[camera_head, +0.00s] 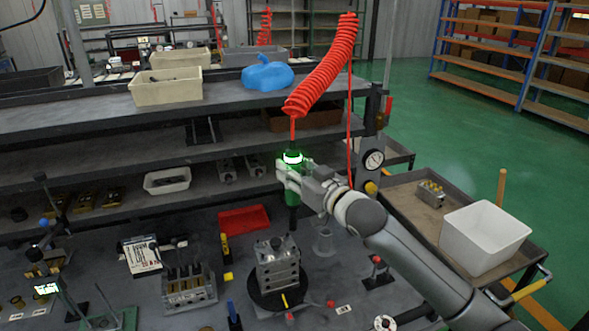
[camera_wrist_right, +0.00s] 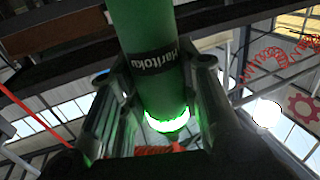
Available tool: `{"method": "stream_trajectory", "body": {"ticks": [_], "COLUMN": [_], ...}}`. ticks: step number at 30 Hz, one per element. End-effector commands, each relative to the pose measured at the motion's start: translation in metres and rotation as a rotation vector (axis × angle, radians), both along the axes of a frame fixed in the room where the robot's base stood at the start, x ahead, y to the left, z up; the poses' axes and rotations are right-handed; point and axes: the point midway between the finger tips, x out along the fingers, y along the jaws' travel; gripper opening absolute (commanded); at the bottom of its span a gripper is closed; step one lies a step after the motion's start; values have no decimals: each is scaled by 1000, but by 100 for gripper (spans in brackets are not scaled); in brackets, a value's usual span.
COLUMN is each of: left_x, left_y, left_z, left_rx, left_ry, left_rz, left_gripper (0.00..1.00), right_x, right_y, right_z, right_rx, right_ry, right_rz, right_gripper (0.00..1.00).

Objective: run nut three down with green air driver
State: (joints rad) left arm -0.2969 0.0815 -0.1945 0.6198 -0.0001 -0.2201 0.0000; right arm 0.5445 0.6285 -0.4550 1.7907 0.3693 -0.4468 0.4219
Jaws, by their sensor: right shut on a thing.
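The green air driver (camera_head: 293,158) hangs upright from a red coiled hose (camera_head: 325,65), with a bright ring near its top. My right gripper (camera_head: 290,178) is shut around its body. In the right wrist view the green body (camera_wrist_right: 152,28) with a dark label and a glowing ring lies between the fingers (camera_wrist_right: 150,105). The driver's dark lower end (camera_head: 293,218) shows above and slightly right of a grey metal valve block (camera_head: 278,268). The block stands on a round black plate (camera_head: 258,297). Single nuts, including nut three, are too small to tell apart. My left gripper is not in view.
A second block with several upright posts (camera_head: 189,288) stands left of the plate. A red tray (camera_head: 244,219) lies behind. A clear funnel-like piece (camera_head: 323,243) and a small dark stand (camera_head: 378,272) are at right. A white bin (camera_head: 484,238) sits on the side cart.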

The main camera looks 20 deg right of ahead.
Motion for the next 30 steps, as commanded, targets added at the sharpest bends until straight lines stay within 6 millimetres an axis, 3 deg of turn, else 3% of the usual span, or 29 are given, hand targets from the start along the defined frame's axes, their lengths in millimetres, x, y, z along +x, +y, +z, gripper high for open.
{"method": "stream_trajectory", "body": {"ticks": [7,21,30], "left_x": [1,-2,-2], "left_y": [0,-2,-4], "left_z": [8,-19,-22], "left_rx": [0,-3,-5], "left_ry": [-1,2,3], "left_rz": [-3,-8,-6], "left_gripper": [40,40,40], "right_x": [0,0,0], "right_y": [0,0,-1], "right_z": [6,-37,-44], "right_rx": [3,2,1], "right_ry": [-8,-8,-9], "right_rz": [0,0,0], "right_gripper": [0,0,0]}}
